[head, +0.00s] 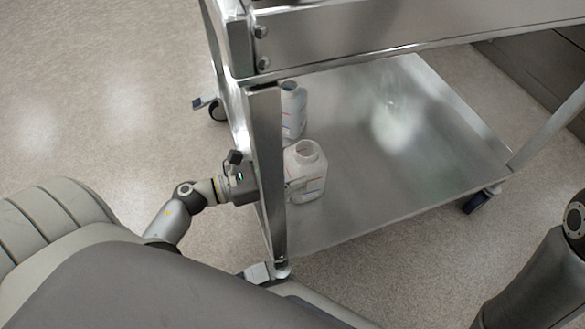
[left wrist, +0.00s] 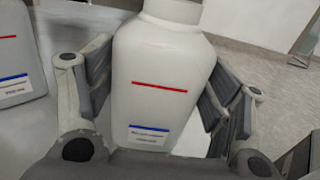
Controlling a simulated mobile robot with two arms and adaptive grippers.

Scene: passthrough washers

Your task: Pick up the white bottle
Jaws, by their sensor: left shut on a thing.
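The white bottle (head: 309,172) is upright at the left side of the cart's lower shelf, with its open neck facing up. I cannot tell whether its base touches the shelf. In the left wrist view the white bottle (left wrist: 160,65) fills the middle, with a red line and a blue-edged label. My left gripper (head: 290,186) reaches in past the cart's front leg, which partly hides it. In the left wrist view, the fingers of my left gripper (left wrist: 160,88) are on both sides of the bottle, shut on it. My right gripper is not in view.
A second white bottle (head: 293,108) stands just behind, close to the held one; it also shows in the left wrist view (left wrist: 15,55). The metal cart's leg (head: 267,165) is right beside my left wrist. The upper shelf (head: 400,35) overhangs. The lower shelf (head: 410,150) is clear to the right.

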